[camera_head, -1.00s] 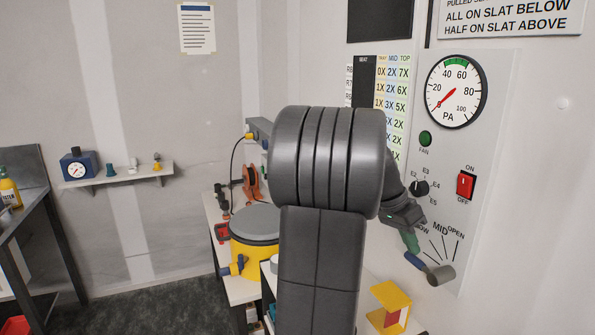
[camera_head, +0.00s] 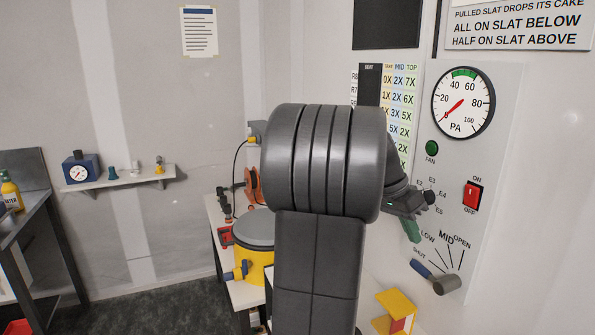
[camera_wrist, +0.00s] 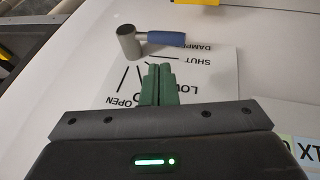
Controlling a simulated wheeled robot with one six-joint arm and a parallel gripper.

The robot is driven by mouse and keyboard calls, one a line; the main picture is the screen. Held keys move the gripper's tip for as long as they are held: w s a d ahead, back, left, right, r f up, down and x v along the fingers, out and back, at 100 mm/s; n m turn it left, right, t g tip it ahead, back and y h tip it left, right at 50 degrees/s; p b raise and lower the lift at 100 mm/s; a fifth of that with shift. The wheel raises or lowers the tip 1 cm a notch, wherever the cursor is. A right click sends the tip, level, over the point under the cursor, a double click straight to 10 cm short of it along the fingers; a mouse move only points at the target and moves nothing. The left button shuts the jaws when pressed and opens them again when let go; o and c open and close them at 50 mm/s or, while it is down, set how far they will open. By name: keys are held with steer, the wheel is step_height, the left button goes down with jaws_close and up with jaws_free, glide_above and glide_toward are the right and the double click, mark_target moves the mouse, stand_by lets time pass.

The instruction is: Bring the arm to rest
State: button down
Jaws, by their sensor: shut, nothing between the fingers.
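My gripper (camera_head: 412,231) is in front of the right wall panel, its green fingers pointing down. In the wrist view the fingers (camera_wrist: 158,76) are shut together with nothing between them. The damper lever, with its grey hub (camera_head: 447,285) and blue grip (camera_head: 420,268), is below the fingers. The grip lies towards the SHUT mark. In the wrist view the lever (camera_wrist: 130,42) is beyond the fingertips, apart from them. My arm fills the middle of the head view and hides part of the bench and chart.
The panel carries a pressure gauge (camera_head: 463,103), a red switch (camera_head: 473,195) and a selector knob (camera_head: 428,197) close to my gripper. A yellow drum (camera_head: 252,262) and a yellow-and-red block (camera_head: 396,313) are near my arm. A shelf (camera_head: 120,178) is on the left wall; the floor before it is clear.

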glide_toward(418, 267)
steer(key=b+x, duration=0.1)
steer(key=x, duration=0.2)
steer(key=b+x, duration=0.1)
steer(key=x, duration=0.2)
steer(key=shift+w+d+f, duration=0.15)
steer(key=shift+w+d, duration=0.05)
steer(key=shift+d, duration=0.2)
steer(key=shift+s+d+r, duration=0.2)
steer(key=shift+d+r, duration=0.1)
steer(key=shift+r, duration=0.2)
steer(key=shift+s+d+r+t, duration=0.2)
steer(key=shift+s+t, duration=0.05)
steer(key=shift+t, duration=0.05)
steer(key=shift+s+d+r+m+t+y+b, duration=0.2)
steer(key=shift+s+r+t+y+b, duration=0.35)
steer(key=shift+s+r+t, duration=0.4)
steer(key=shift+s+d+r+m+t+y+b, duration=0.15)
steer(key=shift+s+r+m+t+y+b, duration=0.3)
steer(key=shift+t, duration=0.7)
steer(key=shift+s+r+n, duration=0.1)
steer(key=shift+s+n, duration=0.1)
steer(key=shift+n, duration=0.05)
